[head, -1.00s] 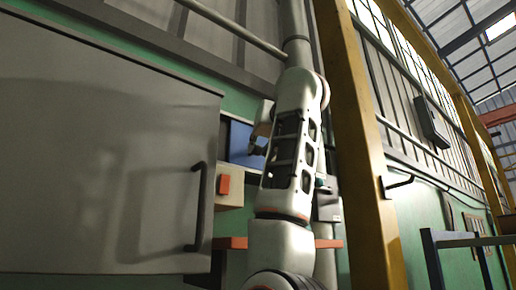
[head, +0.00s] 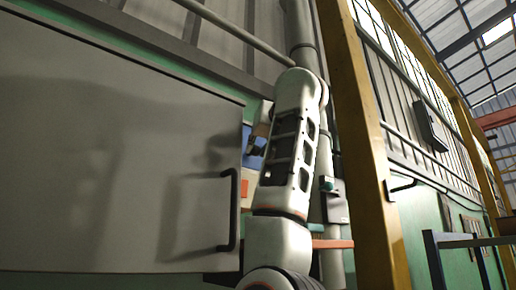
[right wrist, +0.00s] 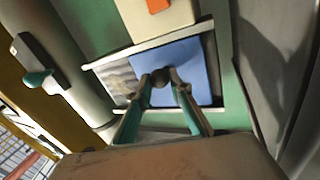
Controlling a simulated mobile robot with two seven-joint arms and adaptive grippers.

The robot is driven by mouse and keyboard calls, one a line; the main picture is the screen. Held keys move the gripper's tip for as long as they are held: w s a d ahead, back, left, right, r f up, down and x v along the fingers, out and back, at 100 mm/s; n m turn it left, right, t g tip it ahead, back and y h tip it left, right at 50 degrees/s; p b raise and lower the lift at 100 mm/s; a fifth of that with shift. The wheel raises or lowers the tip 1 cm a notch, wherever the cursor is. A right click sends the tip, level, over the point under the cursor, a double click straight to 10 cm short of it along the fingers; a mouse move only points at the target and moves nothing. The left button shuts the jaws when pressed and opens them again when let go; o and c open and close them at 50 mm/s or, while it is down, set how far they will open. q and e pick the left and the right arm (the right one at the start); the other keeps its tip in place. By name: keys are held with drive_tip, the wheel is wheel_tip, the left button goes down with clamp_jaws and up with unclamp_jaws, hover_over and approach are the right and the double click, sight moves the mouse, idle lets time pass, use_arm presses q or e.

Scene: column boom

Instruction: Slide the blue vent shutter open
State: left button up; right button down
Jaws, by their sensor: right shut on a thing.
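The blue vent shutter (right wrist: 201,62) is a flat blue plate in a pale frame with rails, seen in the right wrist view. A strip of grey-brown opening (right wrist: 118,80) shows to its left in that view. My right gripper (right wrist: 161,80) is shut on the dark round knob (right wrist: 160,75) near the shutter's left edge. In the head view a small part of the blue shutter (head: 246,137) shows between the grey panel and my right arm. My arm and the panel hide the rest there. My left gripper is not in view.
A big grey panel (head: 110,150) with a dark bar handle (head: 233,212) stands close on the left in the head view. A pale box with an orange block (right wrist: 157,5) is beside the shutter. A yellow post (head: 360,150) and a blue railing (head: 455,240) stand to the right.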

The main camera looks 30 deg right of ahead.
drive_tip(key=shift+s+r, duration=0.1)
drive_tip(key=c, duration=1.8)
unclamp_jaws()
drive_tip(key=shift+s, duration=0.1)
drive_tip(key=v, duration=0.7)
drive_tip(key=shift+s+a, duration=0.1)
drive_tip(key=shift+s, duration=0.05)
